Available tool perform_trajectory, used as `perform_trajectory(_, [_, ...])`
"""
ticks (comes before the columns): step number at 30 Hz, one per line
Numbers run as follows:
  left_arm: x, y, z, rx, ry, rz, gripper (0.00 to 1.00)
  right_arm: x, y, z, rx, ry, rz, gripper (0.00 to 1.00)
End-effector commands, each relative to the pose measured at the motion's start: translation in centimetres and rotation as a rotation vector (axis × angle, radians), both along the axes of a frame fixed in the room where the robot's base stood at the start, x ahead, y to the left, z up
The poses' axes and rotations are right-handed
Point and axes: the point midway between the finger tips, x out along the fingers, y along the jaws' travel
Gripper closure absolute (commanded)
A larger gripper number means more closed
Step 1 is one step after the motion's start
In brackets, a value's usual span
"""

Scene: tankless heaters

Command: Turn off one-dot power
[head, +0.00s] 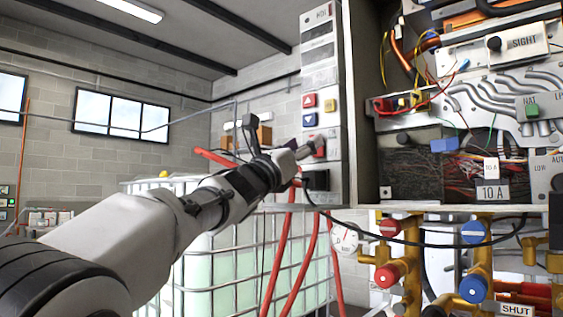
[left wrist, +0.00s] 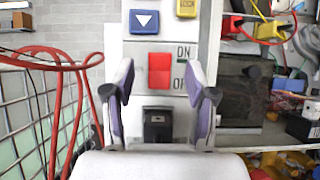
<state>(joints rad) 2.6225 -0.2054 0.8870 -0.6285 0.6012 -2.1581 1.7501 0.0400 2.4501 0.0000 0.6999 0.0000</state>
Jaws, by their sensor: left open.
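A red rocker switch (left wrist: 159,70) with ON and OFF lettering sits on a pale control panel (head: 319,78). In the head view the switch (head: 319,146) is partly hidden by the gripper. My left gripper (head: 312,148) is open in front of the panel. In the left wrist view its two purple-padded fingers (left wrist: 160,88) stand either side of the switch's lower part and a black socket (left wrist: 158,124), with nothing between them. I cannot make out any dot marking on the panel. My right gripper is not in view.
Above the switch are a blue down-arrow button (head: 310,120), a red button (head: 309,100) and a yellow button (head: 330,105). An open cabinet with wires (head: 425,165) stands right. Red hoses (head: 280,255) and a caged tank (head: 228,275) lie below. Valves (head: 390,273) are lower right.

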Motion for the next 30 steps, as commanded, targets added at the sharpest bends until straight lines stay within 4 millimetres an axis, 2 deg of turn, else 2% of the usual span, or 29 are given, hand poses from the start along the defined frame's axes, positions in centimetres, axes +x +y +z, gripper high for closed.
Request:
perform_trajectory(9, [-4.5,3.3,-3.3,-0.001,0.002,0.0,0.44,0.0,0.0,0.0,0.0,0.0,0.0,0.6])
perform_trajectory(13, [-5.7,4.1,-4.2,-0.001,0.001,-0.001,0.44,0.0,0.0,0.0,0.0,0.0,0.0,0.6])
perform_trajectory(30, [-6.0,4.4,-4.6,0.0,0.001,-0.001,0.44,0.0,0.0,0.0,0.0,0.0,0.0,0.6])
